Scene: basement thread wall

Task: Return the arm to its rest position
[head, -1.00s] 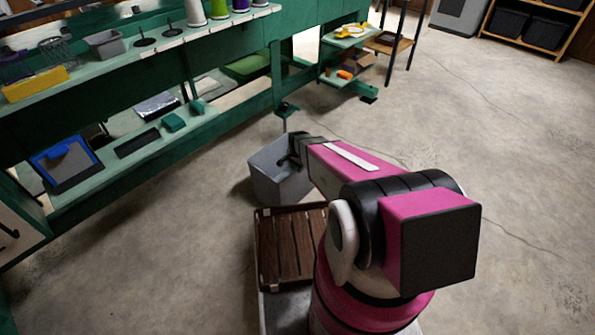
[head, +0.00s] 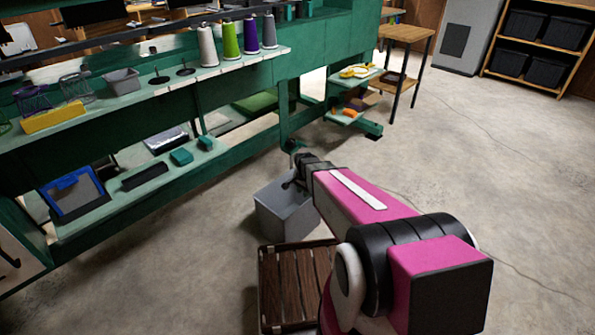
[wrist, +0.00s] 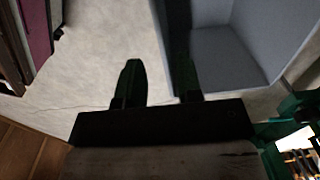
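My arm reaches away from my body over the floor, its pink link with a white stripe showing in the head view. My gripper (wrist: 158,78) shows two dark fingers apart with nothing between them in the wrist view, so it is open and empty. In the head view its end is small and dark, beside the upper edge of a grey bin (head: 285,218). The bin also shows in the wrist view (wrist: 228,58), with a bare inner face behind and beside the right finger. I cannot tell whether the gripper touches the bin.
A brown slatted tray (head: 268,290) lies in front of the bin, partly hidden by my arm. A green thread rack (head: 300,105) with spools and small bins runs along the left. A wooden stand (head: 405,34) and shelves of black bins (head: 563,33) stand behind. The right floor is open.

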